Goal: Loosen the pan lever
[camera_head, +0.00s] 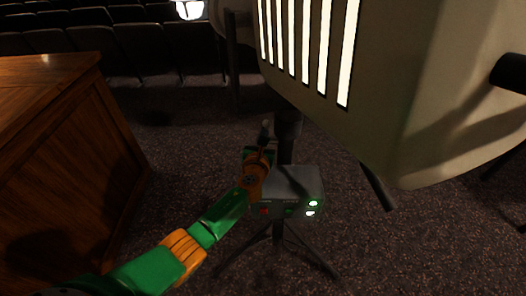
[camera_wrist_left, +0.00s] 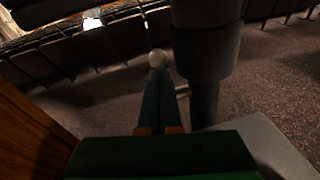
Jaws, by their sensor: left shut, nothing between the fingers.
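A large pale lamp housing (camera_head: 445,90) with bright slats sits on a dark upright post (camera_head: 287,150), above a grey box (camera_head: 292,182) with lit green lights. In the left wrist view the post (camera_wrist_left: 205,60) rises just right of my fingers. A pale round knob (camera_wrist_left: 158,58) shows at the fingertips, and a short thin rod (camera_wrist_left: 183,92) shows between fingers and post; I take these for parts of the pan lever, but their join is hidden. My left gripper (camera_head: 265,130) is shut and empty, beside the post's left side; contact with the knob is unclear. My right gripper is out of view.
A wooden desk or cabinet (camera_head: 60,130) stands at the left. A dark bar (camera_head: 378,187) hangs below the lamp. Tripod legs (camera_head: 310,258) spread under the grey box. Rows of dark seats (camera_head: 140,48) are behind. Carpet between desk and post is clear.

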